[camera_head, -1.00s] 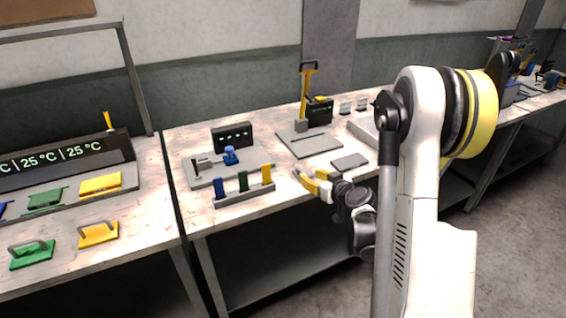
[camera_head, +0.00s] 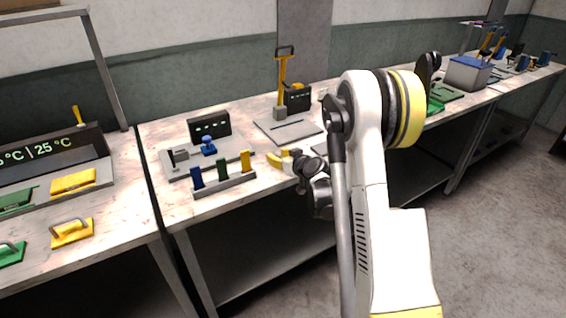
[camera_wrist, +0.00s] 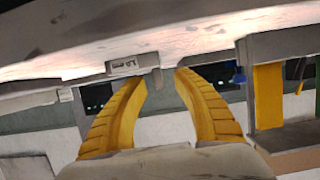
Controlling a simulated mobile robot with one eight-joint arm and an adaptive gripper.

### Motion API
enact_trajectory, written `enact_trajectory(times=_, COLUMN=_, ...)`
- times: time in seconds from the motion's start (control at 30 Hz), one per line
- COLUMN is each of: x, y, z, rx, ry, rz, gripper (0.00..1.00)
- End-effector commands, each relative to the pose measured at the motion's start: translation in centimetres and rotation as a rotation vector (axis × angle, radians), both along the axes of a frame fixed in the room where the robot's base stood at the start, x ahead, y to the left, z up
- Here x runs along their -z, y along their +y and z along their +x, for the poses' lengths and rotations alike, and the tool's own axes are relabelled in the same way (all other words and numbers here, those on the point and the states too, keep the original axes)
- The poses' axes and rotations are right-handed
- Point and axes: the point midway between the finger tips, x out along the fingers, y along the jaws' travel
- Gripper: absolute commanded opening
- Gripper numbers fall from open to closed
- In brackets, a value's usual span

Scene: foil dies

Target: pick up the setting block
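My gripper (camera_head: 275,161) is at the table's front edge, just right of the rack's yellow upright. In the wrist view its two yellow fingers (camera_wrist: 160,80) are apart, with no object clearly held. A small grey block with a printed label (camera_wrist: 132,65) lies beyond the left fingertip, and a grey peg-like piece shows between the tips. I cannot tell for sure which thing is the setting block. In the head view a grey block (camera_head: 180,155) stands on the grey fixture plate (camera_head: 228,166) beside a blue knob (camera_head: 208,146). A flat grey plate (camera_head: 320,149) is partly hidden by my arm.
A rack (camera_head: 225,184) with blue, green and yellow uprights stands left of my gripper. A yellow-handled press (camera_head: 281,85) stands behind on a grey base (camera_head: 290,133). A black display (camera_head: 209,126) is behind the fixture. The left table (camera_head: 110,235) holds yellow and green handled plates.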

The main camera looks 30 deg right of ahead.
Motion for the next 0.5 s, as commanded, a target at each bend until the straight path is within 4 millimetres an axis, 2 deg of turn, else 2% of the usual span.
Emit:
enact_trajectory(times=0.03, x=-0.03, y=0.01, z=-0.01, rx=0.000, ry=0.000, rz=0.000, gripper=0.34)
enact_trajectory(times=0.07, x=-0.03, y=0.00, z=-0.01, rx=0.000, ry=0.000, rz=0.000, gripper=0.27)
enact_trajectory(times=0.13, x=-0.02, y=0.01, z=-0.03, rx=0.000, ry=0.000, rz=0.000, gripper=0.06)
enact_trajectory(times=0.17, x=-0.02, y=0.01, z=-0.03, rx=0.000, ry=0.000, rz=0.000, gripper=0.00)
enact_trajectory(times=0.5, x=-0.04, y=0.01, z=-0.02, rx=0.000, ry=0.000, rz=0.000, gripper=0.00)
